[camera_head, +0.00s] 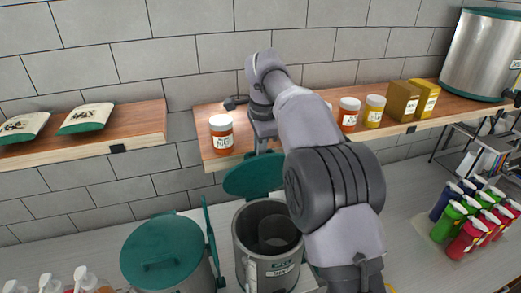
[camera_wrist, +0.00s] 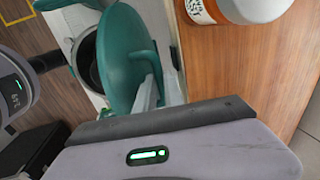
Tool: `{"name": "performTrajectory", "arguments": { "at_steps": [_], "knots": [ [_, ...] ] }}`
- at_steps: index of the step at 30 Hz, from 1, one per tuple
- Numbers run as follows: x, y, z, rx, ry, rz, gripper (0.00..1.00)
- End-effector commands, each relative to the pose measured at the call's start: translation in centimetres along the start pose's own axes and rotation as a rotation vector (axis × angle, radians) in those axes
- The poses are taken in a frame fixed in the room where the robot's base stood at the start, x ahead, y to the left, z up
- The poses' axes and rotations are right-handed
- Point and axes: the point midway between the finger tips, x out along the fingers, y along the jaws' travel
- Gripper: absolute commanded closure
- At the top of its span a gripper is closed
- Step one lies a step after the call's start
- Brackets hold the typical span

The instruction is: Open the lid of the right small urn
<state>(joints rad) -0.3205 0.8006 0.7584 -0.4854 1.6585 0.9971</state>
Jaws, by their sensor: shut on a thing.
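The right small urn (camera_head: 250,262) is a grey metal pot with its mouth uncovered and a grey inner vessel visible. Its teal lid (camera_head: 248,180) stands tilted up behind the mouth. In the wrist view the lid (camera_wrist: 118,50) hangs beside the dark opening of the urn (camera_wrist: 88,58). My gripper (camera_head: 262,148) reaches down from above the shelf to the raised lid. In the wrist view its light grey fingers (camera_wrist: 148,94) are shut at the lid; the exact contact is partly hidden.
The left small urn has its teal lid (camera_head: 162,252) closed. A wooden shelf (camera_head: 213,160) behind holds jars (camera_head: 222,131), boxes (camera_head: 402,101) and a large urn (camera_head: 480,52). Colored bottles (camera_head: 466,238) stand at right. A wrist-view jar (camera_wrist: 200,12) is near my gripper.

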Motion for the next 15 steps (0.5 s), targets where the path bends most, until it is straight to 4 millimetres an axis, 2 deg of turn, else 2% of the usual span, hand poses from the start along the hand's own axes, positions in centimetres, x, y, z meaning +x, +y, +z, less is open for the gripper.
{"name": "performTrajectory", "arguments": {
  "at_steps": [2, 3, 6, 15],
  "knots": [
    [0.44, 0.17, 0.05, -0.001, -0.001, 0.008, 1.0],
    [0.44, 0.17, 0.05, -0.001, -0.001, 0.008, 0.82],
    [0.35, 0.14, 0.04, -0.001, -0.001, 0.007, 0.66],
    [0.12, 0.07, 0.01, 0.0, 0.0, 0.003, 0.66]
  ]
}}
